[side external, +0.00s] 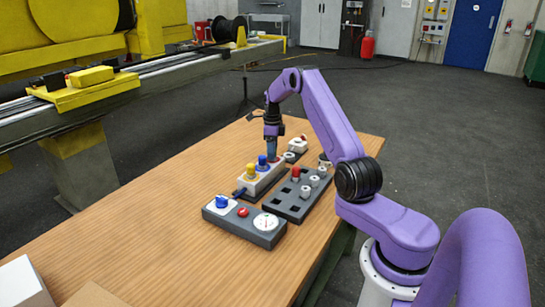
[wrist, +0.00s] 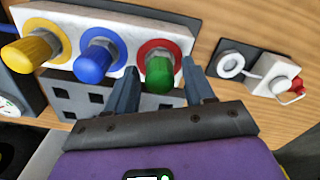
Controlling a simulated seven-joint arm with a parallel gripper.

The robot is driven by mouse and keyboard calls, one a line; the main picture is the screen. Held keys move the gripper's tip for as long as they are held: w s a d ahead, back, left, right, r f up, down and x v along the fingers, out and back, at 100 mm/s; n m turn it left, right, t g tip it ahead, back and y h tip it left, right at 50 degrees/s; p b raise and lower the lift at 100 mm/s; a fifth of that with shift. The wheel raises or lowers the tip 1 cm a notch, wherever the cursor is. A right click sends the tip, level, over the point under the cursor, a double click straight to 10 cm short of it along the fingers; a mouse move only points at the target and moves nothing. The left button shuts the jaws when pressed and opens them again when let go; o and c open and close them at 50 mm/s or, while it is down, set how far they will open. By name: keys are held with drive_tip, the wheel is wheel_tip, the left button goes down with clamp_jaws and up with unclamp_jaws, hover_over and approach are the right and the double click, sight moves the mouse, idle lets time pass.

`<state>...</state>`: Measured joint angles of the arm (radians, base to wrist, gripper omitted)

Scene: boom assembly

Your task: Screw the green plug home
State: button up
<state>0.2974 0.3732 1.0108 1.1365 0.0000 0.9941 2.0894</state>
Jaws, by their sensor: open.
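The white block (side external: 262,178) lies on the table and carries three coloured plugs in a row, each in a ringed socket. The green plug (wrist: 159,74) sits in the red-ringed socket at the right end of the block in the wrist view. The blue plug (wrist: 93,62) and the yellow plug (wrist: 30,50) are beside it. My gripper (wrist: 161,63) is open, with one finger on each side of the green plug; contact is not clear. In the side view, my gripper (side external: 271,155) points down over the block's far end and hides the green plug.
A dark tray (side external: 282,205) with square holes, a red plug (side external: 295,172) and several pale rings lies beside the block. A control box (side external: 246,226) with a gauge is in front. A white fitting with a red tip (wrist: 277,78) lies right.

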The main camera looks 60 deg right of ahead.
drive_tip(key=shift+n, duration=0.8)
drive_tip(key=n, duration=1.2)
